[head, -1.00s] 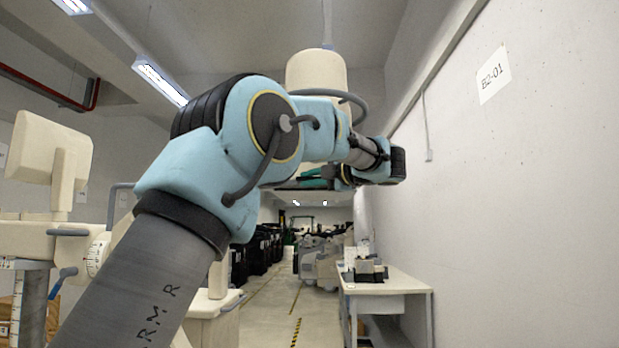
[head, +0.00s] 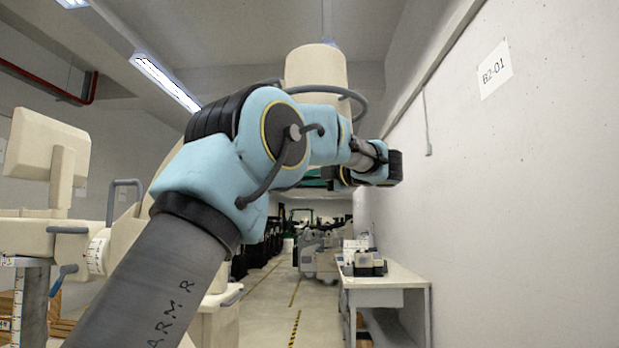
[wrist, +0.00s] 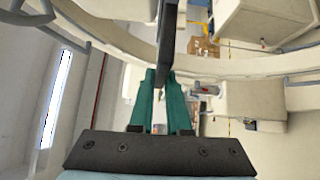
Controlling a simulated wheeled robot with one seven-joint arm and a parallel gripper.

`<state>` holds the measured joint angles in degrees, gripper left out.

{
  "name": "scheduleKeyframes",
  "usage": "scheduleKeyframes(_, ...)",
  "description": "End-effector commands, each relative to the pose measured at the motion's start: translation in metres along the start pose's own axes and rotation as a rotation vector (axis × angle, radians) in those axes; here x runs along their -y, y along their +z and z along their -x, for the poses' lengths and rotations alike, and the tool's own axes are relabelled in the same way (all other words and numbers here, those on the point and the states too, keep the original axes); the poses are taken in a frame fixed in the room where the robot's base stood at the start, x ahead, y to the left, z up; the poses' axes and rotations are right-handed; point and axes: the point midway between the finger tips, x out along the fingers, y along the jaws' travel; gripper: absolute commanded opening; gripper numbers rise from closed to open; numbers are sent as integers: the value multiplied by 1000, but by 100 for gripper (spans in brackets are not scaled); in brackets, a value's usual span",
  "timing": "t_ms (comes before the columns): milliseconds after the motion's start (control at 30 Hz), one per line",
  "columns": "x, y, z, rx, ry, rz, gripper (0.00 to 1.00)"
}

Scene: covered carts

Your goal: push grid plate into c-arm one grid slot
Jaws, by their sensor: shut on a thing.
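My gripper (wrist: 162,76) has two teal fingers, which reach away from the camera in the wrist view. They are shut on the grid plate (wrist: 168,40), a dark grey slab seen nearly edge-on, running up past the fingertips. The c-arm (wrist: 215,66) shows as a cream curved band behind and around the plate. I cannot tell whether the plate touches it, and no slot is clearly visible. In the head view, a cream cylindrical housing (head: 316,68) stands behind my blue arm. My arm hides most of the gripper and the plate there.
A pale wall with a B2-01 sign (head: 494,70) runs along the right. A white table (head: 388,283) with a dark device stands beside it. Cream equipment (head: 45,160) stands at the left. An aisle with yellow floor marking (head: 295,325) lies open between them.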

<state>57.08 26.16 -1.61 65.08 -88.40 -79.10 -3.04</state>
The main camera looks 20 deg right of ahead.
Motion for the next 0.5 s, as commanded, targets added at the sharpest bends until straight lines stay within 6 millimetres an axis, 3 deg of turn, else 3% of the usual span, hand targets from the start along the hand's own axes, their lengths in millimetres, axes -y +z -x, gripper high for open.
scheduleKeyframes(500,-2,9,-8,0,2,2,0)
